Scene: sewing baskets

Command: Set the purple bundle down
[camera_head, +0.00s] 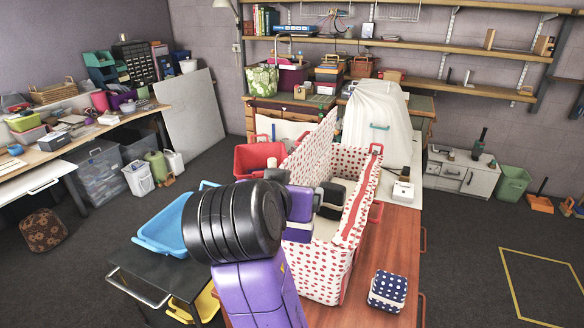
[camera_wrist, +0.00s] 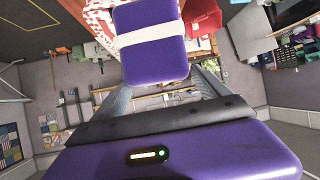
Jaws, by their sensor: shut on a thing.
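The purple bundle (camera_wrist: 155,62) is a rounded purple block with a white band across it. In the wrist view it sits between the two fingers of my gripper (camera_wrist: 160,85), which is shut on it. In the head view a purple piece with a white band, apparently the bundle (camera_head: 298,235), shows over the near left part of a white basket with red dots (camera_head: 322,268). My black and purple arm hides part of it. I cannot tell whether the bundle touches the basket.
The dotted basket stands on a red-brown table (camera_head: 398,252) with a blue dotted box (camera_head: 388,291) at the near right. A red basket (camera_head: 259,156) is behind, and a blue tray (camera_head: 165,232) is on a dark cart at left. Bare tabletop lies right of the dotted basket.

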